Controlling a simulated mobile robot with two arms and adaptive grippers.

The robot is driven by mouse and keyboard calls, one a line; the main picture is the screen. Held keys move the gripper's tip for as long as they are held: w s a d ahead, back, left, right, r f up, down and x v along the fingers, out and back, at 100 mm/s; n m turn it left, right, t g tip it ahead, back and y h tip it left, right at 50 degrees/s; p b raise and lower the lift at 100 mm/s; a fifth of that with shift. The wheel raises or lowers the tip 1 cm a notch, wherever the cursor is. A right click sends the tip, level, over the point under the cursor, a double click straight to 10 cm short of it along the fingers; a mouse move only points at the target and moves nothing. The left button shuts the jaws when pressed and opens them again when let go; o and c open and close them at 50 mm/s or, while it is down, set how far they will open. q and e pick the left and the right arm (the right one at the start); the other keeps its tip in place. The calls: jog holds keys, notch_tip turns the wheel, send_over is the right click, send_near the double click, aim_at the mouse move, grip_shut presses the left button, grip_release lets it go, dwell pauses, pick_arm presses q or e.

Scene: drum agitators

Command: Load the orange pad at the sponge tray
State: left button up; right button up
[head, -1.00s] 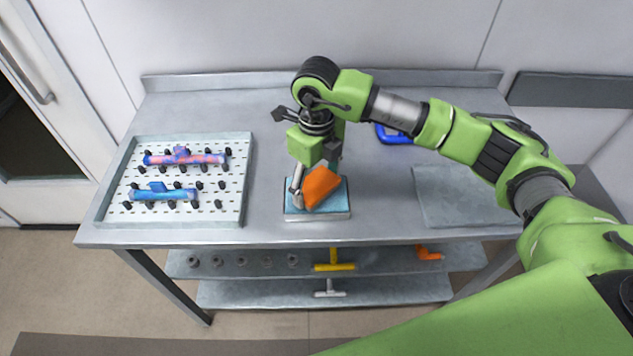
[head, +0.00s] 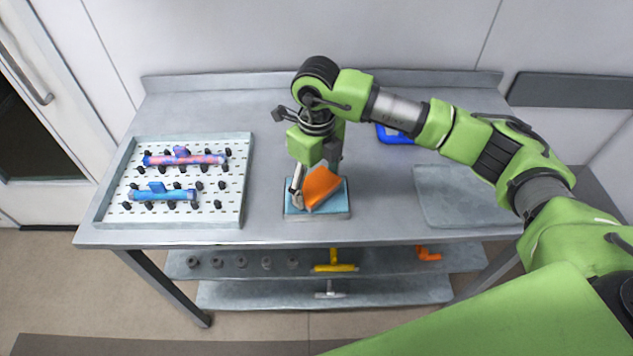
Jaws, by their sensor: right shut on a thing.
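The orange pad (head: 320,187) is tilted over the sponge tray (head: 318,216), a shallow grey tray with a light blue sponge surface (head: 338,203). My right gripper (head: 303,192) points down over the tray and is shut on the orange pad. The pad's lower edge appears to be at the blue surface, but I cannot tell how firmly it touches. Part of the pad is hidden behind the gripper finger. My left gripper is not in view.
A perforated white peg tray (head: 232,200) at left holds a pink-and-blue part (head: 185,158) and a blue part (head: 163,194). A blue object (head: 394,134) lies behind my arm. A flat grey plate (head: 463,197) lies at right. A lower shelf holds yellow (head: 334,262) and orange (head: 428,254) pieces.

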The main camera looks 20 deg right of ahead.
aim_at(322, 191)
jog(key=shift+s, duration=0.1)
jog(key=shift+r+p, duration=1.75)
jog(key=shift+r, duration=1.75)
jog(key=n, duration=0.1)
jog(key=s+n, duration=0.1)
jog(key=n, duration=0.3)
jog(key=shift+s+d+r+b, duration=0.15)
jog(key=shift+s+d+b, duration=0.2)
jog(key=shift+s, duration=0.05)
jog(key=s+d+n+b, duration=0.1)
jog(key=s+n, duration=0.5)
jog(key=n, duration=0.6)
jog(key=s+d+n+b, duration=0.1)
jog(key=s+n, duration=0.5)
jog(key=n, duration=0.7)
jog(key=shift+d+r, duration=0.45)
jog(key=shift+d, duration=0.25)
